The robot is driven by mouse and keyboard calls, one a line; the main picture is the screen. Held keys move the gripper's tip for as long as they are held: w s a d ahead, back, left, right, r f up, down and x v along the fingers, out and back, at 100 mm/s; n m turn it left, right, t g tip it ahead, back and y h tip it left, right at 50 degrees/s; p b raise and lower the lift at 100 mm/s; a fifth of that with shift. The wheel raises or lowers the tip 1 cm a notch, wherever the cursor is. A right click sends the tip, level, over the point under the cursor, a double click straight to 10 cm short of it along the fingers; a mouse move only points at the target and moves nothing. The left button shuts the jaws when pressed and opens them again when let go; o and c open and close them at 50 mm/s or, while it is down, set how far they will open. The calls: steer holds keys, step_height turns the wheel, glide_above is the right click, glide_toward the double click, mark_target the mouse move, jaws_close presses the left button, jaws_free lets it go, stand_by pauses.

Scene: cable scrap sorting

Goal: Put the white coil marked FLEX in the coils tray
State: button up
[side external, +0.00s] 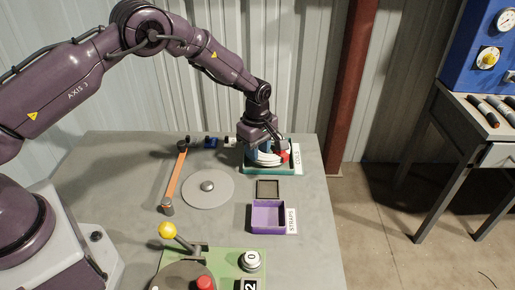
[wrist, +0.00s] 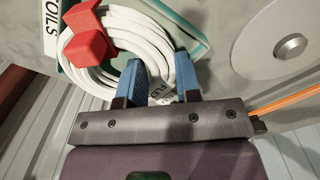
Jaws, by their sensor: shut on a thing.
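The white coil (wrist: 137,32) has a red block-like clip (wrist: 88,38) on it and a pale tag with partly hidden lettering (wrist: 159,92) between my fingers. My gripper (wrist: 160,68) has its blue fingers shut on the coil's near side. In the side view the coil (side external: 264,159) is at the teal coils tray (side external: 270,171), under my gripper (side external: 262,148). The tray's rim shows around part of the coil in the wrist view (wrist: 193,22). I cannot tell whether the coil rests on the tray floor or hangs just above it.
A purple straps tray (side external: 267,217) and a small dark tray (side external: 267,189) stand in front. A grey disc (side external: 208,188) and an orange strip (side external: 176,177) lie to the left. A green panel with a yellow-knobbed lever (side external: 167,230) is at the front.

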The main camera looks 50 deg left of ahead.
steer(key=shift+f, duration=0.3)
steer(key=shift+f, duration=0.25)
stand_by(0.4)
steer(key=o, duration=1)
steer(key=shift+c, duration=0.2)
steer(key=shift+r, duration=3.5)
